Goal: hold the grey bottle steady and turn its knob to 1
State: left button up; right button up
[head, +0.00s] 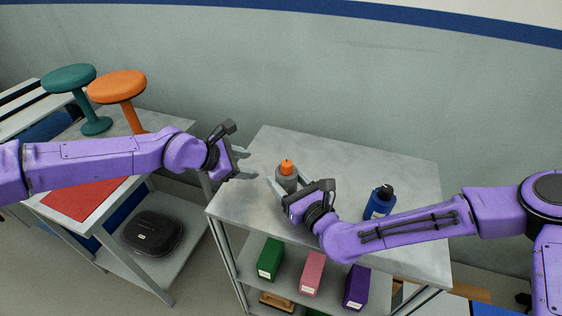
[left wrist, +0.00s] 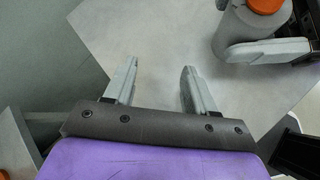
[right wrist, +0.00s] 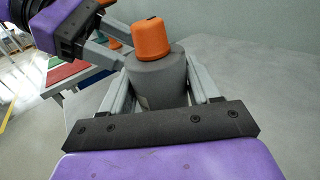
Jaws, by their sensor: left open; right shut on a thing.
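The grey bottle (head: 287,181) stands upright on the grey table (head: 390,165), with an orange knob (head: 287,166) on top. My right gripper (head: 281,190) is shut around the bottle's body; the right wrist view shows the bottle (right wrist: 158,80) between its fingers and the knob (right wrist: 151,39) above them. My left gripper (head: 246,165) is open and empty, to the left of the bottle and apart from it. In the left wrist view the bottle (left wrist: 238,37) is at the upper right, beyond the open fingers (left wrist: 155,85). No marking is readable on the knob.
A blue bottle (head: 380,202) stands on the same table to the right, near my right arm. Green (head: 271,259), pink (head: 312,273) and purple (head: 357,287) boxes are on the shelf below. Teal (head: 70,78) and orange (head: 117,87) stools stand at the left. The table's back is clear.

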pick_arm(q)
jog(key=w+r+y, duration=0.2)
jog(key=w+r+g+y, duration=0.1)
jog(key=r, duration=0.1)
jog(key=shift+w+d+m+y, duration=0.2)
jog(key=shift+d+m+y, duration=0.1)
jog(key=shift+m, duration=0.1)
notch_tip(320, 180, up, 3)
jog(key=d+g+y, duration=0.1)
jog(key=y, duration=0.1)
notch_tip(320, 180, up, 11)
jog(key=g+y, duration=0.2)
jog(key=g, duration=0.2)
send_over(287, 163)
notch_tip(287, 163, down, 12)
jog(key=shift+f, duration=0.1)
grip_shut()
